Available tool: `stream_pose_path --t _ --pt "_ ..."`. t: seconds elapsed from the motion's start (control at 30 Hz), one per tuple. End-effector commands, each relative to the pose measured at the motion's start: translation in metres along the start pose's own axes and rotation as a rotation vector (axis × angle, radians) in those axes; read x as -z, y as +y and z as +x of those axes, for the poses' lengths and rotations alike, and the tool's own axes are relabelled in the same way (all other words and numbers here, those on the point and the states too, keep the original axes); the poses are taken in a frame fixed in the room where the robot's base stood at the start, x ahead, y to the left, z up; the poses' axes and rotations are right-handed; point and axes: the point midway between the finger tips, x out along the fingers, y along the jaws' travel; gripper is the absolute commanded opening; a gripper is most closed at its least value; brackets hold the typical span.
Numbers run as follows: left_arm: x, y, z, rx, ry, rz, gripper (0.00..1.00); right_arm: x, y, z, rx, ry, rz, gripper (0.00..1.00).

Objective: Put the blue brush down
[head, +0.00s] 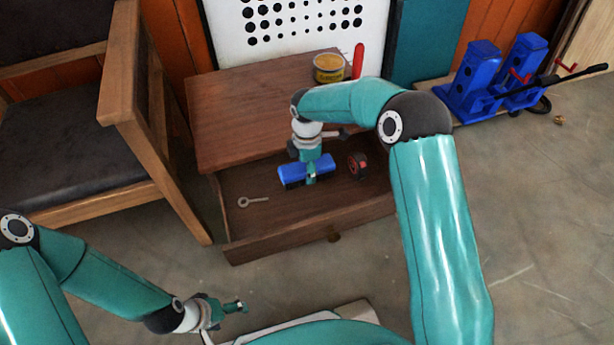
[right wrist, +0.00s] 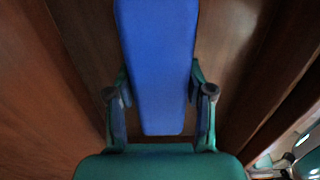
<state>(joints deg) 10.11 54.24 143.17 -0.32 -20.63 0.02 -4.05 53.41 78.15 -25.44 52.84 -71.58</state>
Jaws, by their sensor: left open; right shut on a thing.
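The blue brush (head: 294,174) is in the open drawer (head: 290,232) of the wooden cabinet. My right gripper (head: 312,178) reaches down into the drawer and is shut on the brush. In the right wrist view the brush's long blue back (right wrist: 156,65) lies between the two fingers of the right gripper (right wrist: 160,100). Whether the brush touches the drawer floor I cannot tell. My left gripper (head: 238,306) is open and empty, low in the head view, in front of the drawer and apart from it.
A metal key-like piece (head: 252,202) lies in the drawer left of the brush, and a black and red round thing (head: 357,163) lies right of it. A tin (head: 328,68) and a red-handled tool (head: 358,62) are on the cabinet top (head: 240,110). A chair (head: 90,205) stands left.

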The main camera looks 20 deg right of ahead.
Motion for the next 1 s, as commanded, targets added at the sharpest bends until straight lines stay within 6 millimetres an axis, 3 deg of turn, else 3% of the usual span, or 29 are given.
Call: stream_pose_path --t 0.03,0.13,0.53,0.57,0.6,1.0 --pt "0.000 -0.003 0.007 0.000 0.000 0.000 0.79 0.000 -0.001 0.015 0.003 0.000 0.000 0.12" --pt "0.000 -0.004 0.011 0.000 0.000 0.000 0.79 0.000 0.000 0.026 0.001 0.000 0.000 0.12" --pt "0.000 -0.004 0.012 0.000 0.000 0.000 0.79 0.000 0.000 0.030 0.000 0.000 0.000 0.12" --pt "0.000 -0.004 0.011 0.000 0.000 0.000 0.79 0.000 0.000 0.030 0.000 0.000 0.000 0.58" --pt "0.000 -0.004 0.011 0.000 0.000 0.000 0.79 0.000 0.000 0.030 0.000 0.000 0.000 0.63" --pt "0.000 -0.003 0.009 0.000 0.000 0.000 0.79 0.000 0.000 0.024 -0.001 0.000 0.000 0.63"
